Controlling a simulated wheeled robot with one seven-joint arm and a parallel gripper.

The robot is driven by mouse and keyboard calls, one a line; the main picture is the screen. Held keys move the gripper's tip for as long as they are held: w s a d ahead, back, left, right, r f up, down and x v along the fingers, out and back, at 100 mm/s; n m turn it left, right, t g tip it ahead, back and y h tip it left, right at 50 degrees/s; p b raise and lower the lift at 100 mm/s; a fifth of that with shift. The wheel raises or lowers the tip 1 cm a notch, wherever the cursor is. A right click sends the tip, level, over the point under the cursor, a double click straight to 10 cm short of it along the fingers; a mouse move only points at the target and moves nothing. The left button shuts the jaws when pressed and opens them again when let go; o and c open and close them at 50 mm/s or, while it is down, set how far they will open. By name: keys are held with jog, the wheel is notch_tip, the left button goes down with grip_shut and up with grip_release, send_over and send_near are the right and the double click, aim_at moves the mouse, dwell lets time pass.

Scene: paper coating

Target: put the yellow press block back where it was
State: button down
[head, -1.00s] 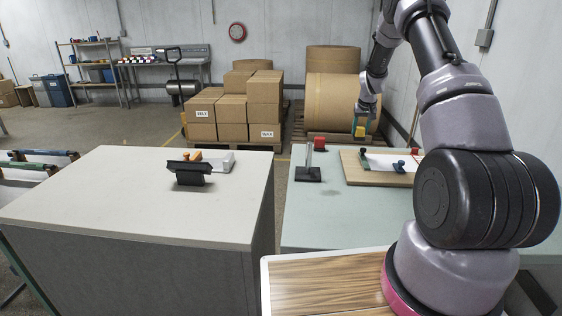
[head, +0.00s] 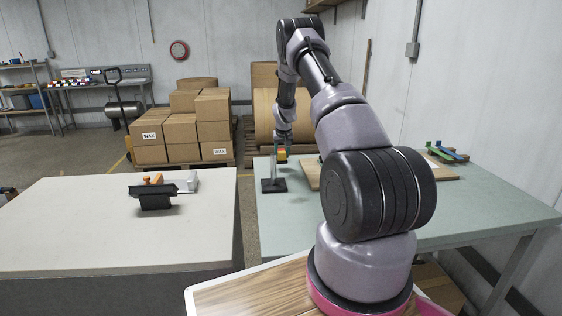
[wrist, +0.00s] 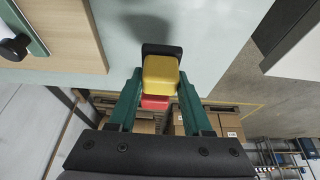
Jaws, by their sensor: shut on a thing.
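My gripper (head: 282,148) is shut on the yellow press block (head: 282,157), over the far left part of the green-topped table (head: 480,205). In the wrist view the yellow block (wrist: 161,72) sits between my two green fingers, with a dark part along one side. A shadow (wrist: 148,28) on the tabletop lies apart from the block, so it looks held above the table. A red block (wrist: 155,102) shows just past it; whether they touch I cannot tell. In the head view the block is close beside the upright post of a black-based stand (head: 273,185).
A wooden board (head: 312,172) lies right of the stand, partly hidden by my arm. A rack with blue and green pieces (head: 445,152) is at the table's far right. A pale table (head: 90,225) with a black holder (head: 155,196) is left, across a gap.

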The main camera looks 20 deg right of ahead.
aim_at(282, 159)
jog(key=shift+d+f, duration=0.1)
jog(key=shift+f, duration=1.4)
jog(key=shift+f, duration=0.1)
jog(key=shift+c, duration=1.6)
grip_release()
